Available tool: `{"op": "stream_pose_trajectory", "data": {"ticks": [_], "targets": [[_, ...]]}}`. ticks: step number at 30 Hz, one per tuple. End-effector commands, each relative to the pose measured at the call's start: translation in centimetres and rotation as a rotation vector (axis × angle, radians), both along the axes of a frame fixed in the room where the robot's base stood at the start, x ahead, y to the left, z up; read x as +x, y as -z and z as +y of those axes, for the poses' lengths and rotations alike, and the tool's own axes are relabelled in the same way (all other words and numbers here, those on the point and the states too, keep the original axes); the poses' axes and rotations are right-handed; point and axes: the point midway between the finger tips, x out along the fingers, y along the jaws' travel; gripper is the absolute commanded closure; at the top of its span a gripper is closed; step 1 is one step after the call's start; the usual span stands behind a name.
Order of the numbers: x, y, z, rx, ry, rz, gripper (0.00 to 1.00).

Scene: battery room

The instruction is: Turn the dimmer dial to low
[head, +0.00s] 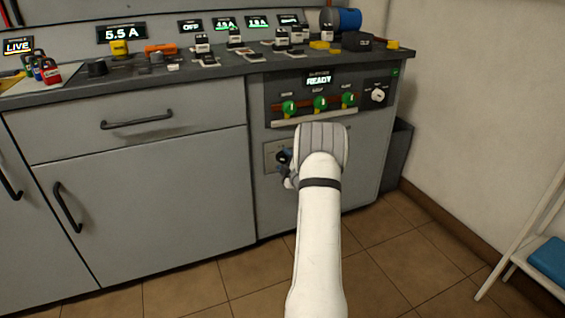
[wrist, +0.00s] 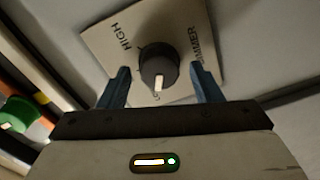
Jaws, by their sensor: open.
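The dimmer dial (wrist: 158,66) is a dark round knob with a white pointer mark, on a pale square plate (wrist: 185,18). The plate reads HIGH at the upper left and DIMMER at the right. The pointer faces down in the wrist view, toward a label mostly hidden by the knob and gripper. My gripper (wrist: 160,76) is open, its two blue fingers on either side of the dial; contact cannot be told. In the head view my gripper (head: 284,168) is at the cabinet front, beside the plate (head: 270,149); the dial is hidden there.
Above the plate is a panel with several green knobs (head: 320,102), a white knob (head: 378,95) and a pale ledge (head: 314,118). The worktop (head: 140,76) above holds many small items. A dark bin (head: 397,155) stands right of the cabinet. The floor (head: 400,260) is open.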

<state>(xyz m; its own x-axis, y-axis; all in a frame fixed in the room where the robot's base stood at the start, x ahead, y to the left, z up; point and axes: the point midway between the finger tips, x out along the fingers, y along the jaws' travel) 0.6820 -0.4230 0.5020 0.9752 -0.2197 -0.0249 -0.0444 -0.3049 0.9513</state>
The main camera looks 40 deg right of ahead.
Motion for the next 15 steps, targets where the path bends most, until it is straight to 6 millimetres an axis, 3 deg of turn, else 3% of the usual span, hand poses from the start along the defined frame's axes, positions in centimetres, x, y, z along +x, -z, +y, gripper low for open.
{"op": "stream_pose_trajectory", "data": {"ticks": [4,15], "targets": [[-1.2,-0.2,0.2,0.001,0.001,0.001,0.41],[-6.7,-0.3,1.5,0.001,0.001,0.001,0.41]]}}
